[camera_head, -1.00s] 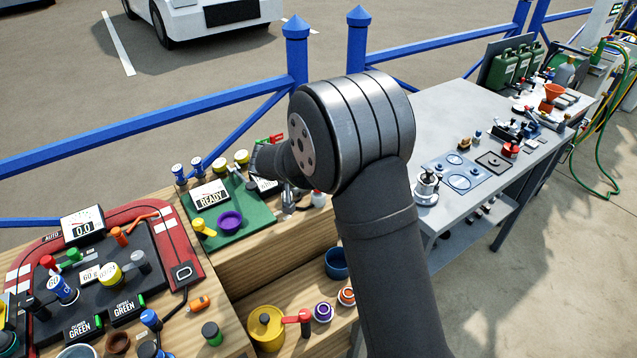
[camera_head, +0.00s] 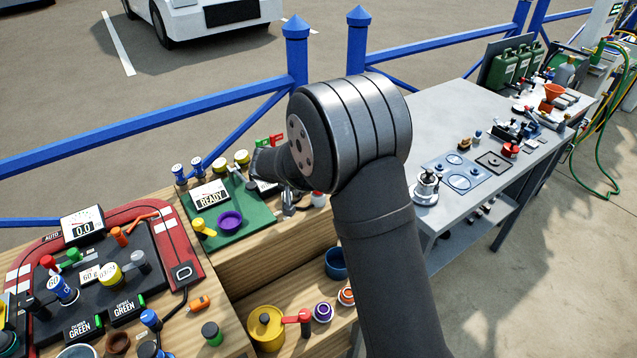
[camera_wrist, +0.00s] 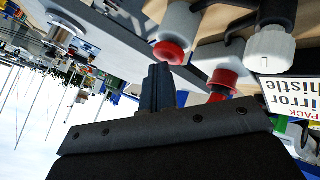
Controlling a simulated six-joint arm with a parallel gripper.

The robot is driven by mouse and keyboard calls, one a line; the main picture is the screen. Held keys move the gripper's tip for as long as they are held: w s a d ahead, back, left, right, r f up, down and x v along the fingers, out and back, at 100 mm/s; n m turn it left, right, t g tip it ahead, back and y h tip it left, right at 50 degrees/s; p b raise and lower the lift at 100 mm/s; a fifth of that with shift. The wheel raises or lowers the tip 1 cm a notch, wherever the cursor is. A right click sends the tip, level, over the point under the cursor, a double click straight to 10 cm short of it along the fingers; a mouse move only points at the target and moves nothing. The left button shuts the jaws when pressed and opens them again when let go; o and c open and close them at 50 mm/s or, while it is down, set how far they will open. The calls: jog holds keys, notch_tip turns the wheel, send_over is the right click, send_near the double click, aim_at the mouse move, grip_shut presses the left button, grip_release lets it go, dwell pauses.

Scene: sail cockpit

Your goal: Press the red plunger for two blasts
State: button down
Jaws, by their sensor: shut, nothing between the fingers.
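In the wrist view, which is turned over, two white bodies with red ends show near the top middle. One red end (camera_wrist: 169,52) is close to my fingertips, and a second red part (camera_wrist: 222,82) is farther right. I cannot tell which is the plunger. My gripper (camera_wrist: 157,72) is shut and empty, its fingertips appearing just beside the nearer red end; contact cannot be judged. In the head view a small white item (camera_head: 318,199) stands at the bench's right end, partly behind my arm. My gripper is largely hidden there.
A white-capped fitting (camera_wrist: 270,46) and a printed card (camera_wrist: 290,97) are close by in the wrist view. In the head view, a green mat (camera_head: 255,222) with a READY display (camera_head: 210,195) lies left of my wrist. A grey table (camera_head: 450,120) stands to the right.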

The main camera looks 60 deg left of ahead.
jog(key=shift+r, duration=1.55)
jog(key=shift+r, duration=2.5)
jog(key=shift+f, duration=0.15)
notch_tip(320, 180, up, 4)
jog(key=shift+f, duration=0.1)
jog(key=shift+f, duration=0.1)
